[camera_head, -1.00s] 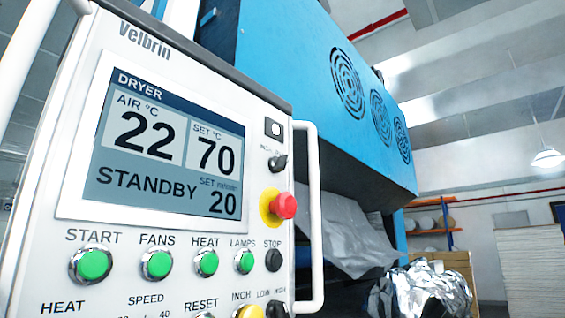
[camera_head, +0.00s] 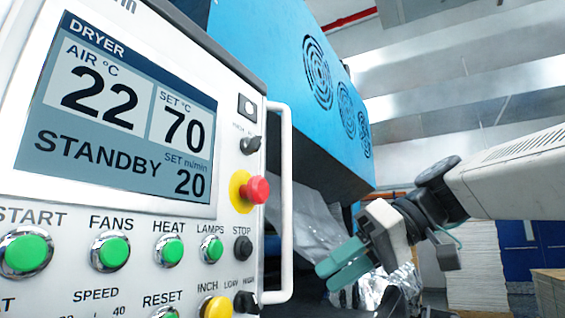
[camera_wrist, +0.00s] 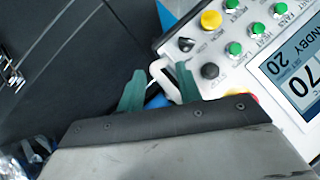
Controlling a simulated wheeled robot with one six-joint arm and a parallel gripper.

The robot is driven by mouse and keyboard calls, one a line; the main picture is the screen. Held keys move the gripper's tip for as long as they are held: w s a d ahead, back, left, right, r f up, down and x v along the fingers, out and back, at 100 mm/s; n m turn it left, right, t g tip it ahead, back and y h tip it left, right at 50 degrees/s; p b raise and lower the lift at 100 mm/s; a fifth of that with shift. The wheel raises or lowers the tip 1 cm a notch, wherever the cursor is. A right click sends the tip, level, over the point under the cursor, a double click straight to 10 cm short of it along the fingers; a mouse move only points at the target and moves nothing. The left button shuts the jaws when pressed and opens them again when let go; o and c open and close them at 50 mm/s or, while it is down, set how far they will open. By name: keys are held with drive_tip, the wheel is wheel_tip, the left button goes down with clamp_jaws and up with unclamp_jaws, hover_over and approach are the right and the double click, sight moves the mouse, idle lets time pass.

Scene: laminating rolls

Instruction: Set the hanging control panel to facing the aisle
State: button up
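The hanging control panel (camera_head: 229,110) is a white box with a grey-blue screen, green buttons and a red stop knob. It fills the left of the head view, its front turned towards me at a slant. A white bar handle (camera_head: 286,200) runs down its right side. My gripper (camera_head: 328,275) is just right of the handle in the head view, teal fingers pointing left towards it. In the wrist view the fingers of my gripper (camera_wrist: 160,70) are spread, with part of the white handle (camera_wrist: 162,78) showing between and beyond them. I cannot tell whether they touch it.
A blue dryer housing (camera_head: 285,70) with round vents stands behind the panel. Crumpled silver foil (camera_head: 385,290) lies below it, behind my gripper. A pale stack (camera_head: 475,275) and a cardboard box (camera_head: 553,290) stand at the right. The dark machine side (camera_wrist: 70,60) fills the wrist view's left.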

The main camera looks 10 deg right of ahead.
drive_tip(key=w+r+n+g+y, duration=0.15)
drive_tip(key=r+n+y, duration=0.3)
drive_tip(key=r, duration=0.55)
drive_tip(key=w+r+n+y, duration=0.3)
drive_tip(key=r+n, duration=0.2)
drive_tip(key=r, duration=0.6)
drive_tip(key=a, duration=0.7)
drive_tip(key=shift+w, duration=0.3)
drive_tip(key=shift+r+h, duration=0.1)
drive_tip(key=shift+h, duration=0.15)
clamp_jaws()
